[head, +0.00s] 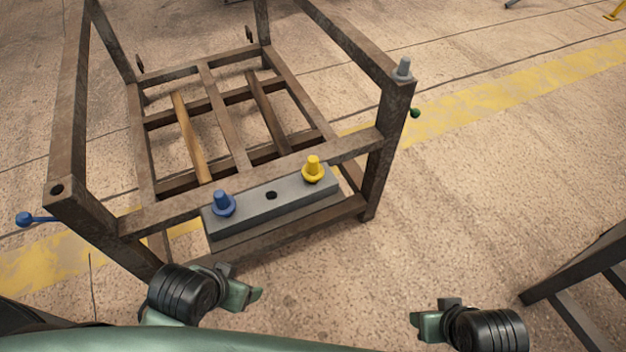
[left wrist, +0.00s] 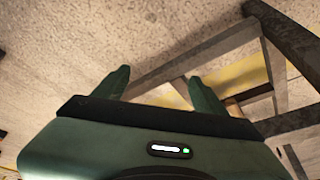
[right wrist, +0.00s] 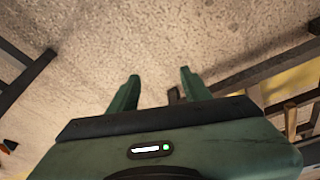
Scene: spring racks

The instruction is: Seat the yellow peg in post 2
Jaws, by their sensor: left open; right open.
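The yellow peg (head: 313,167), with a wide collar, stands upright at the right end of a grey block (head: 243,221) on the rack's front side. A blue peg (head: 222,201) stands at the block's left end, with an empty dark hole (head: 271,195) between them. The rack's left front post (head: 68,204) has an open hole in its top. The right front post (head: 384,133) has a grey peg (head: 402,68) in its top. My left gripper (head: 244,280) is open and empty in front of the block. My right gripper (head: 429,309) is open and empty, right of the rack. No post number is readable.
A blue-knobbed lever (head: 24,219) sticks out left of the left front post. A green knob (head: 414,113) sits on the right post. Another dark metal frame (head: 572,272) stands at the right edge. The floor between it and the rack is clear.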

